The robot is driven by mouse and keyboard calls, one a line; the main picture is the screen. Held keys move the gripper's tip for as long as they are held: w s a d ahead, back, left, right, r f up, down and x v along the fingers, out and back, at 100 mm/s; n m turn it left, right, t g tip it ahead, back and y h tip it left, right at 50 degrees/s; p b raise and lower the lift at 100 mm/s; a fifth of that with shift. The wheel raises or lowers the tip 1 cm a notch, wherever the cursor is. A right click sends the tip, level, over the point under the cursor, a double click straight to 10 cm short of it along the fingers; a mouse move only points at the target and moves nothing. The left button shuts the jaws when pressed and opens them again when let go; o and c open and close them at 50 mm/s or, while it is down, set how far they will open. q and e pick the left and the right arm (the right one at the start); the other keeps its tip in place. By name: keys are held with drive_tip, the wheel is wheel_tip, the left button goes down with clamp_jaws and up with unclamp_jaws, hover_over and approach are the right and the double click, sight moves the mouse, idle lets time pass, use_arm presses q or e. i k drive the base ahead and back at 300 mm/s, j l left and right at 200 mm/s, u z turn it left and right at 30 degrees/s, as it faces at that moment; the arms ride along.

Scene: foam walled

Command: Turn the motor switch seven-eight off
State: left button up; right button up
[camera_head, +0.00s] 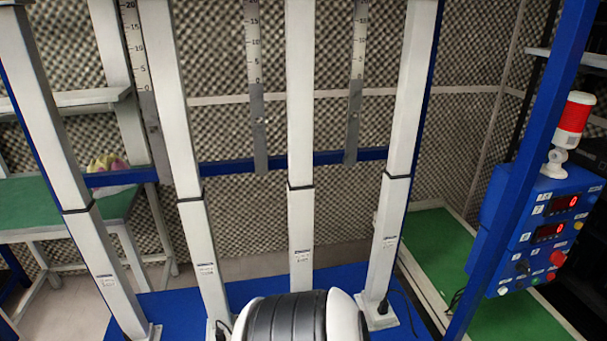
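A blue control box (532,251) is mounted on the blue post at the right. It has two lit red displays, the upper display (562,202) and the lower display (549,232). Below them are a black knob (521,267) and a red button (557,258). A yellow button (578,225) sits at the right edge. The small labels are too small to read, so I cannot tell which control is motor switch seven-eight or its position. Neither of my grippers is in view.
A red and white signal lamp (572,122) stands on top of the box. Several grey columns (301,230) rise from a blue base in front. A green-topped table (60,205) is at the left. A green surface (425,245) lies behind the post.

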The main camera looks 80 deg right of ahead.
sight(558, 258)
drive_tip(key=z, duration=4.15)
drive_tip(key=i+l+z, duration=0.1)
drive_tip(key=z, duration=0.3)
drive_tip(key=i+l+z, duration=0.1)
drive_tip(key=z, duration=0.25)
drive_tip(key=i+l+z, duration=0.1)
drive_tip(key=z, duration=0.3)
